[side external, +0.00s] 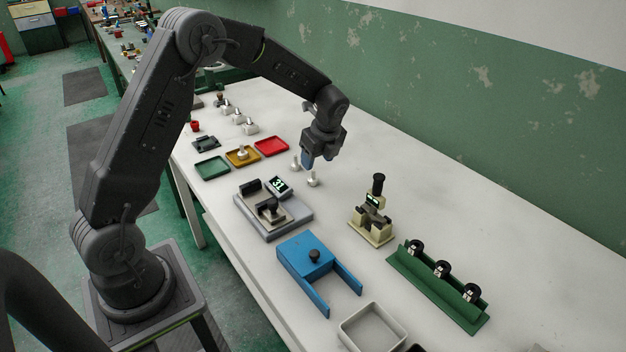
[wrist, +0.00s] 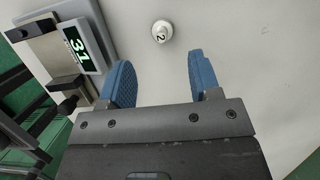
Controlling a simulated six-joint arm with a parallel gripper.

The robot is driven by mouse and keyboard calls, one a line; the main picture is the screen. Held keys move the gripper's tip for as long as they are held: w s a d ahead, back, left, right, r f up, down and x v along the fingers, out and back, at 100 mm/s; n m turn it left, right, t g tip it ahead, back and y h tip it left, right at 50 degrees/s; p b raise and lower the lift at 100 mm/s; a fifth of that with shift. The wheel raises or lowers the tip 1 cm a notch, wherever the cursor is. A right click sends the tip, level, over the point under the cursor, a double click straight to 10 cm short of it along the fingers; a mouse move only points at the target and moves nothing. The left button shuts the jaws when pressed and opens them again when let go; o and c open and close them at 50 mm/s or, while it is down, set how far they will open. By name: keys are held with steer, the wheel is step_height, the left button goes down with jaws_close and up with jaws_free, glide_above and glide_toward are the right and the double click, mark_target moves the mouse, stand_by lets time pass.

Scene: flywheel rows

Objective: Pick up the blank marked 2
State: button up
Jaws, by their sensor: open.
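A small white round blank marked 2 (wrist: 162,31) stands on the pale bench, near the top middle of the wrist view. My gripper (wrist: 160,78) is open, its two blue pads apart with nothing between them. The blank shows beyond the pads, in line with the gap and not between them. In the side view my gripper (side external: 307,165) hangs low over the bench, close to two white knobbed blanks, a front one (side external: 312,180) and a rear one (side external: 295,164). Their marks are not readable there, so I cannot tell which is 2.
A grey device with a lit display (side external: 279,185) stands left of my gripper. Green (side external: 212,167), yellow (side external: 232,159) and red trays (side external: 271,146) lie behind it. A cream device (side external: 371,229), blue fixture (side external: 307,257) and green rack (side external: 435,287) stand in front. The bench to the right is clear.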

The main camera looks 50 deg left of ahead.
mark_target(314, 170)
steer(key=shift+x, duration=3.55)
steer(key=shift+w+a, duration=0.1)
steer(key=shift+r, duration=0.1)
steer(key=shift+c, duration=0.2)
steer(key=c, duration=0.9)
steer(key=shift+c, duration=0.3)
steer(key=shift+r, duration=0.15)
